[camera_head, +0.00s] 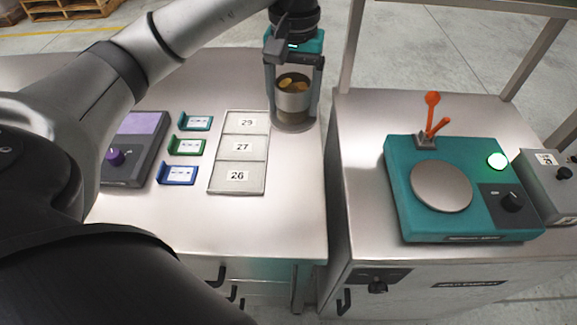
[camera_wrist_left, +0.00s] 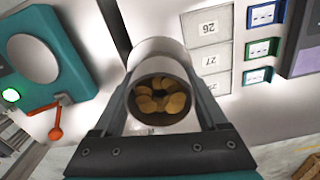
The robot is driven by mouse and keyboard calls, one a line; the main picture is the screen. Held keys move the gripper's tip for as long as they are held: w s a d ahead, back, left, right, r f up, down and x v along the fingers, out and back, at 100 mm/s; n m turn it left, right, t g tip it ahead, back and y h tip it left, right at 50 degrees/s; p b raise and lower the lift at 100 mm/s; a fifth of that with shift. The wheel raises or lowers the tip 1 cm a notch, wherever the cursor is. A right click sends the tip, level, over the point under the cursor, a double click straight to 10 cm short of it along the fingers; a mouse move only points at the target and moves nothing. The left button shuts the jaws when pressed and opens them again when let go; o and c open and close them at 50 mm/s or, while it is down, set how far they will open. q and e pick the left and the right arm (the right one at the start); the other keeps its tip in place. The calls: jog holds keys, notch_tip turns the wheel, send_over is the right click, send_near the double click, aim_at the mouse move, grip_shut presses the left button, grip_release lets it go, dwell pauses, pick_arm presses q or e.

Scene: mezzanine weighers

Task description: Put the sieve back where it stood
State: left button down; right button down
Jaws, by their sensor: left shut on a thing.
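A grey metal cylinder (camera_head: 293,101), which I take to be the sieve, is upright with its open mouth up. Several yellow-gold pieces (camera_head: 291,84) lie inside it. My left gripper (camera_head: 294,117) is shut on the cylinder, with one finger on each side, at the right edge of the left table. In the left wrist view the cylinder (camera_wrist_left: 158,55) sits between the fingers, and its mouth with the pieces faces the camera. I cannot tell whether its bottom touches the table. My right gripper is not in view.
A tray with slots marked 29, 27 and 26 (camera_head: 210,190) lies left of the cylinder, beside three coloured card holders (camera_head: 187,147) and a purple-topped device (camera_head: 140,125). Across a gap, a teal scale (camera_head: 405,200) with orange-ended levers (camera_head: 432,99) stands on the right cabinet. The left table's front right is clear.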

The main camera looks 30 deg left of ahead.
pick_arm(q)
jog(key=b, duration=0.1)
send_over(293, 178)
notch_tip(293, 178, down, 14)
jog(key=shift+f, duration=0.1)
jog(key=shift+f+b, duration=0.5)
jog(key=shift+f, duration=2)
jog(key=shift+f, duration=0.15)
grip_release()
jog(key=shift+r, duration=0.45)
notch_tip(293, 178, up, 12)
jog(key=p, duration=0.1)
jog(key=shift+f, duration=0.25)
